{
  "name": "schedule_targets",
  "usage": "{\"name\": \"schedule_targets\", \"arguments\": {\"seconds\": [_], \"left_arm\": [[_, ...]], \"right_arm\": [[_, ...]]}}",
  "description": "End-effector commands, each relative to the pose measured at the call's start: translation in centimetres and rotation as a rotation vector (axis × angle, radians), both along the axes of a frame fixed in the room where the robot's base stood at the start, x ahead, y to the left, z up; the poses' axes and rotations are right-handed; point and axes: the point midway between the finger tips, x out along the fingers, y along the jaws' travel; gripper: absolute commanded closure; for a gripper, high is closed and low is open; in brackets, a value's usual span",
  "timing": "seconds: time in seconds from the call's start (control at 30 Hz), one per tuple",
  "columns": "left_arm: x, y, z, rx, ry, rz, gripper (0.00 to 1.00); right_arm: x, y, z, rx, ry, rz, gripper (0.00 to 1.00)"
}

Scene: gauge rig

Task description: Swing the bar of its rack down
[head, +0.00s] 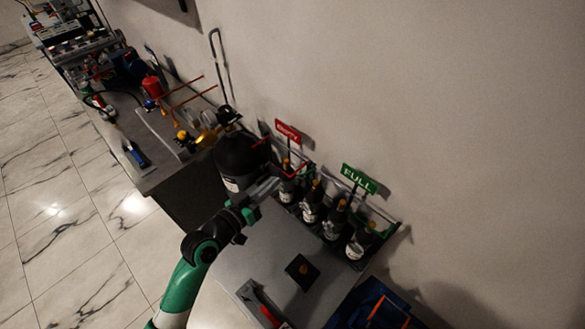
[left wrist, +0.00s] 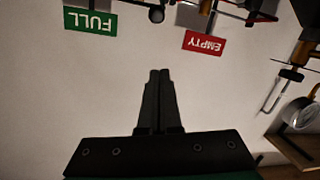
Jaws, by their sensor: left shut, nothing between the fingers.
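The rack (head: 355,265) stands against the wall and holds several dark bottles (head: 310,212) with pale labels. A green FULL sign (head: 359,179) and a red EMPTY sign (head: 288,131) rise above it. Thin red bar parts (head: 296,171) show near the EMPTY end; whether they form the whole bar is unclear. My left gripper (head: 274,184) is beside that end, shut and empty. In the left wrist view its fingers (left wrist: 158,76) are together before bare wall, with the FULL sign (left wrist: 90,21) and EMPTY sign (left wrist: 204,42) beyond, apart from them.
A large black rounded object (head: 238,157) stands just left of the rack. A blue item (head: 365,305) lies at lower right. Another cluttered bench (head: 125,110) extends to the upper left.

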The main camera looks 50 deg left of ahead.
Motion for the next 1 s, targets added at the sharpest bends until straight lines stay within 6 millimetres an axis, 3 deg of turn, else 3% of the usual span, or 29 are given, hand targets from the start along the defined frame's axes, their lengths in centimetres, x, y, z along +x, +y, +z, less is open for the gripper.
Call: {"name": "schedule_targets", "arguments": {"seconds": [0.17,0.57,0.77,1.0], "left_arm": [[1.5,0.2,-0.3,0.003,-0.001,-0.002,1.0],[9.7,1.4,-1.5,0.002,-0.002,-0.003,1.0],[8.6,0.5,-4.2,0.001,0.003,-0.003,1.0],[8.1,0.1,-4.9,0.002,0.0,-0.002,1.0]], "right_arm": [[0.0,0.0,-0.2,0.0,0.0,0.0,0.19],[0.0,0.0,-1.0,0.0,0.0,0.0,0.19],[0.0,0.0,-1.3,0.0,0.0,0.0,0.19],[0.0,0.0,-1.3,0.0,0.0,0.0,0.19]]}}
